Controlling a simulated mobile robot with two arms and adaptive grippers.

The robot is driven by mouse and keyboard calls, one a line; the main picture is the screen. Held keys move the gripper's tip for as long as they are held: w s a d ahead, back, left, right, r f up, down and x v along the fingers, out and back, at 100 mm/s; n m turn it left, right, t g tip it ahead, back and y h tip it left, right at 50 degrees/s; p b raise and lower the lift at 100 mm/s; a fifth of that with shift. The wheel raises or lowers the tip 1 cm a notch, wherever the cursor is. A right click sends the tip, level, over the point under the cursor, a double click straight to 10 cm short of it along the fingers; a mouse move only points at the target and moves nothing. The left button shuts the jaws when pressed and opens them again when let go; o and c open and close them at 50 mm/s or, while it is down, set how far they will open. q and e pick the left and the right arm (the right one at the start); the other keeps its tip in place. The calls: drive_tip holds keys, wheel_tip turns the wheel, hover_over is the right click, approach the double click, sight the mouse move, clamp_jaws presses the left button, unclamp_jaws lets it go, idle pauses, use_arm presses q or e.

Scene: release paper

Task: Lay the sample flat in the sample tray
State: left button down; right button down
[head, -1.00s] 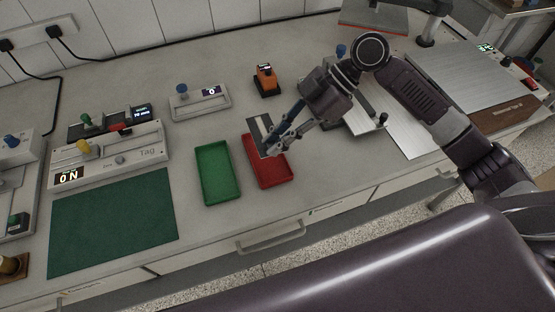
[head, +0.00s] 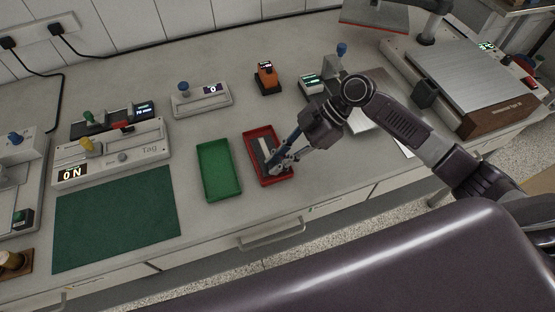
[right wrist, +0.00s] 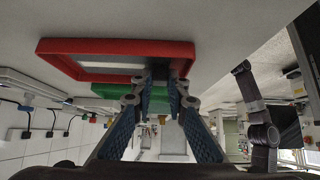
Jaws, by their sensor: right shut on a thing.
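The sample, a thin dark strip with a pale stripe (head: 264,147), is at the red tray (head: 287,179), within its outline in the head view. My right gripper (head: 273,166) is shut on the sample's near end. The right wrist view shows the red tray (right wrist: 60,47) with a grey strip, the sample (right wrist: 110,66), inside its rim, and the gripper's fingertips (right wrist: 160,78) at the rim. I cannot tell whether the sample touches the tray floor. A green tray (head: 219,172) lies just left of the red one and is empty. My left gripper is out of view.
A green mat (head: 115,218) and a device marked Tag (head: 110,155) are at the left. A small device with a blue knob (head: 201,99) and an orange device (head: 267,78) stand behind the trays. A metal-topped machine (head: 462,83) is at right. The bench's front edge is near the trays.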

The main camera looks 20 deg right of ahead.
drive_tip(key=c, duration=2.2)
unclamp_jaws()
drive_tip(key=shift+f, duration=0.15)
drive_tip(key=shift+r, duration=0.3)
drive_tip(key=shift+b+v, duration=1.1)
drive_tip(key=shift+v, duration=4.85)
